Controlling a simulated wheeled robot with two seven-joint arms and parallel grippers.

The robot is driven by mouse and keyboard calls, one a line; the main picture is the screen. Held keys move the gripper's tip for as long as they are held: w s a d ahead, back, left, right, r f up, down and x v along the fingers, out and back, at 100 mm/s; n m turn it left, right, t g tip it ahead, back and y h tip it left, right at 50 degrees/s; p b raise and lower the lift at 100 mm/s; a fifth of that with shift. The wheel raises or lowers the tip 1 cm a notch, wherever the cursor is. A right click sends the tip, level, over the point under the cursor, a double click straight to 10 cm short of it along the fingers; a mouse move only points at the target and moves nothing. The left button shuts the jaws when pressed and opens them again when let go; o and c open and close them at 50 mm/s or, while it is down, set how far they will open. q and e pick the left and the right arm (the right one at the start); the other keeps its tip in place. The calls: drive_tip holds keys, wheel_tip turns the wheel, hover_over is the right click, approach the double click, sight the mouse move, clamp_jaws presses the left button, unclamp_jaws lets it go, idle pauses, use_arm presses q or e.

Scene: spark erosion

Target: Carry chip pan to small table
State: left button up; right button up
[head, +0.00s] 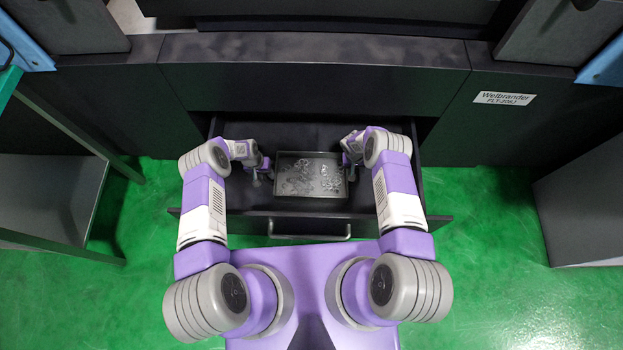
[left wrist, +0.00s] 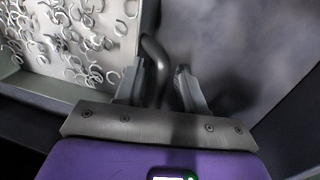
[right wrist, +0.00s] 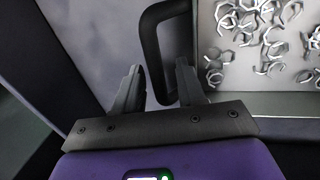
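The chip pan (head: 310,198) is a grey rectangular tray holding metal chips, lying in an open dark drawer. Its left dark handle (left wrist: 155,62) shows in the left wrist view, and its right handle (right wrist: 152,50) in the right wrist view. My left gripper (head: 264,170) is at the pan's left side, its fingers open with the handle between them. My right gripper (head: 347,165) is at the right side, also open, with part of the handle loop between its fingers. Gaps show between fingers and handles; firm contact cannot be told. The small table cannot be identified for certain.
The open drawer (head: 240,224) has a front handle (head: 310,237) and sits under a dark machine (head: 315,70). A grey box-like surface (head: 590,205) is at the right.

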use_arm(q)
clamp_jaws()
use_arm(e)
clamp_jaws()
idle(1.0)
use_arm(q)
drive_tip(key=shift+w+r, duration=0.15)
use_arm(e)
drive_tip(key=shift+w+r, duration=0.15)
